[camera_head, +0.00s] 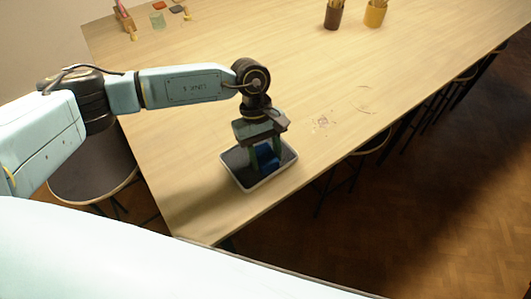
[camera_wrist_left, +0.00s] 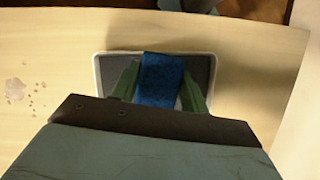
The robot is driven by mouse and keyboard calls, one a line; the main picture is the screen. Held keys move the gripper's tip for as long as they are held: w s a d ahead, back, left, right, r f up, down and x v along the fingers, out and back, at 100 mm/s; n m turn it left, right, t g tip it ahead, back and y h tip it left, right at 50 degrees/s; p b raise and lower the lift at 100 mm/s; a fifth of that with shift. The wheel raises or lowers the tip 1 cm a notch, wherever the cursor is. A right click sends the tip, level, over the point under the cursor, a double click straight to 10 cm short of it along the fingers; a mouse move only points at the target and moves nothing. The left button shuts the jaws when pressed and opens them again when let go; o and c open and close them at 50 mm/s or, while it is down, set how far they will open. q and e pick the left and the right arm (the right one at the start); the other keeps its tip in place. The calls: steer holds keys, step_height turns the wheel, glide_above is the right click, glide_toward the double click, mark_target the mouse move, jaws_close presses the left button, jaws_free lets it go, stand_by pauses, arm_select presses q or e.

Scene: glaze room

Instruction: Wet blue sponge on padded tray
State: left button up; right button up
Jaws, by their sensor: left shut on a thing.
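The blue sponge (camera_wrist_left: 160,79) is between the fingers of my left gripper (camera_wrist_left: 158,88), which is shut on it. In the head view the sponge (camera_head: 267,160) is partly hidden by the left gripper (camera_head: 266,159), which points down over the tray. The padded tray (camera_head: 291,160) has a white rim and a dark lining and lies near the table's front edge. The tray (camera_wrist_left: 98,72) also shows behind the sponge in the left wrist view. I cannot tell whether the sponge touches the lining. My right gripper is not in view.
The wooden table (camera_head: 330,85) is mostly clear around the tray. A brown pot (camera_head: 333,17) and a yellow pot (camera_head: 375,15) stand at the far side. Stools (camera_head: 95,178) stand by the table edges. Wet-looking spots (camera_head: 322,122) mark the tabletop.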

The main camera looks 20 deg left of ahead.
mark_target(266, 155)
arm_select(q)
steer(key=shift+s+f, duration=0.1)
steer(key=shift+f, duration=0.05)
steer(key=shift+r+p, duration=1.45)
steer(key=shift+r, duration=2.2)
